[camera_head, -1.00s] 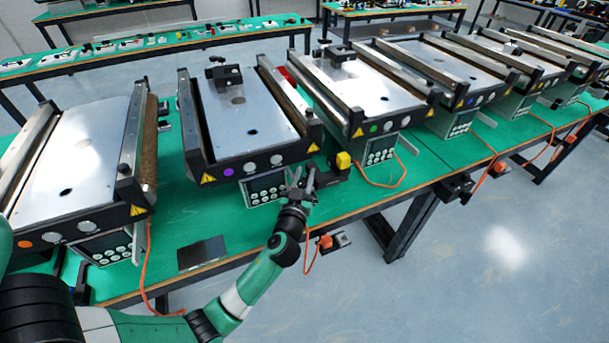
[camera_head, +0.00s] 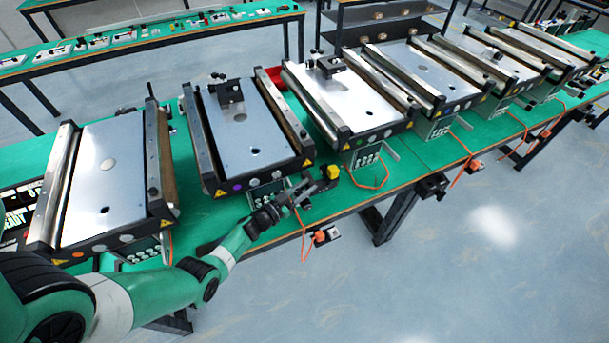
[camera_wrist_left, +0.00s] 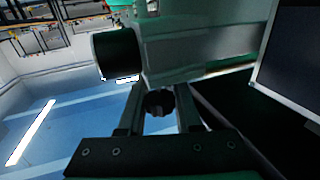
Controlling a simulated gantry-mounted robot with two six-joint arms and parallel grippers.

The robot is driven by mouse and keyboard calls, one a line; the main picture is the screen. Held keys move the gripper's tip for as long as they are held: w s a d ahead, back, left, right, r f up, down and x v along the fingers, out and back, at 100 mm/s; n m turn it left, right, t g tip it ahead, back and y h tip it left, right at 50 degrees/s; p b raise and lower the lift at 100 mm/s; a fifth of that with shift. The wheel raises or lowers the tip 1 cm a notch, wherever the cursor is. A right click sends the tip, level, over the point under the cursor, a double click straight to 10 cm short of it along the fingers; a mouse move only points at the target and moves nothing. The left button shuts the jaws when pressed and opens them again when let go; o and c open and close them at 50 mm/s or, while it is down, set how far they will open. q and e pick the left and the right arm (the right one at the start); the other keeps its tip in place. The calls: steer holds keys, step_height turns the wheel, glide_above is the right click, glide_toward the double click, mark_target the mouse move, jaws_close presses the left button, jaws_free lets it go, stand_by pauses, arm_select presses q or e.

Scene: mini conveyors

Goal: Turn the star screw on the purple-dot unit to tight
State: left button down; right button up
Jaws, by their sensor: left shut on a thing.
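The purple-dot unit (camera_head: 244,125) is the second conveyor from the left in the head view, with a purple dot (camera_head: 238,187) on its front face. My left gripper (camera_head: 300,194) is at this unit's front right corner, beside a black bracket with a yellow block (camera_head: 328,172). In the left wrist view, its two fingers (camera_wrist_left: 159,108) are shut on a dark lobed knob, the star screw (camera_wrist_left: 158,103). In the head view the gripper hides the screw. How tight it is cannot be told. My right gripper is not in view.
An orange-dot conveyor (camera_head: 110,165) stands to the left and a similar conveyor (camera_head: 345,95) to the right. A control panel (camera_head: 268,187) hangs under the purple-dot unit's front. Orange cables (camera_head: 372,187) lie near the green table's front edge. Open floor lies beyond it.

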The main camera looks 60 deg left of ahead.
arm_select(q)
steer(key=m+h, duration=0.1)
steer(key=h, duration=0.1)
steer(key=m+h+b, duration=0.1)
steer(key=h, duration=0.1)
steer(key=shift+d+m+t, duration=0.2)
steer(key=shift+m+t, duration=0.1)
steer(key=m+h+b, duration=0.1)
steer(key=h, duration=0.1)
steer(key=shift+d+m+h+b, duration=0.25)
steer(key=shift+m+h+b, duration=0.15)
steer(key=shift+d+r+m+h+b, duration=0.15)
steer(key=shift+m+h+b, duration=0.15)
steer(key=shift+m+h, duration=0.15)
steer(key=shift+h, duration=0.25)
steer(key=c, duration=0.6)
jaws_free()
steer(key=shift+d, duration=0.1)
